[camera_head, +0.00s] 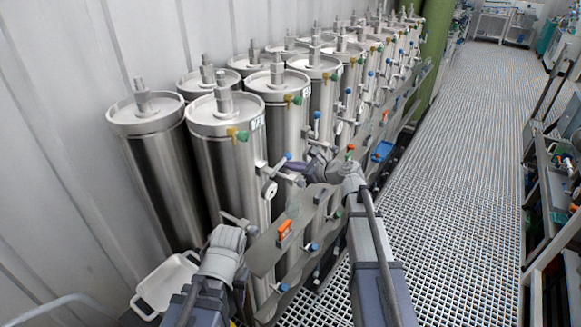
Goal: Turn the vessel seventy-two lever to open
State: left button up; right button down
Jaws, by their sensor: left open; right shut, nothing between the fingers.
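Tall steel membrane vessels stand in rows along the wall. The front vessel (232,165) has a small label too blurred to read surely; the vessel behind it (290,125) has one too. Small valves with blue levers sit on their sides. One blue-tipped lever (287,155) is at the front vessel's side valve. My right gripper (284,171) is shut and empty, pointing left close to that valve; I cannot tell whether it touches. My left gripper (236,222) is low in front of the front vessel, open, its fingers hard to make out.
A grey rail (265,252) with orange-handled (285,229) and blue-handled valves runs in front of the vessels. A white container (166,283) stands at the lower left. The grating floor (455,190) to the right is clear, with racks at the right edge.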

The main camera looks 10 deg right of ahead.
aim_at(286, 158)
jog(key=n, duration=0.1)
jog(key=r+n+t, duration=0.1)
jog(key=r+n+p, duration=0.1)
jog(key=shift+s+a+r+t+h, duration=0.2)
jog(key=shift+s+a+t+h, duration=0.1)
jog(key=shift+h, duration=0.1)
jog(key=shift+s+a+r+n+t, duration=0.15)
jog(key=shift+r+n+t, duration=0.15)
jog(key=shift+n, duration=0.25)
jog(key=shift+s+a+r+n+t, duration=0.1)
jog(key=shift+r+n+t, duration=0.15)
jog(key=shift+n, duration=0.3)
jog(key=shift+s+a+r+n+t+h+b, duration=0.15)
jog(key=shift+s+r+n+t+h+b, duration=0.1)
jog(key=shift+n, duration=0.3)
jog(key=shift+s+a+r+n+t+h+b, duration=0.1)
jog(key=shift+a+r+n+t+h+b, duration=0.1)
jog(key=shift+n, duration=0.35)
jog(key=shift+s+a+r+n, duration=0.2)
jog(key=shift+r+n, duration=0.2)
jog(key=shift+s+a+r+p, duration=0.25)
jog(key=shift+s+a+p, duration=0.2)
jog(key=shift+a+p, duration=0.05)
jog(key=shift+s+a, duration=0.1)
jog(key=shift+s, duration=0.05)
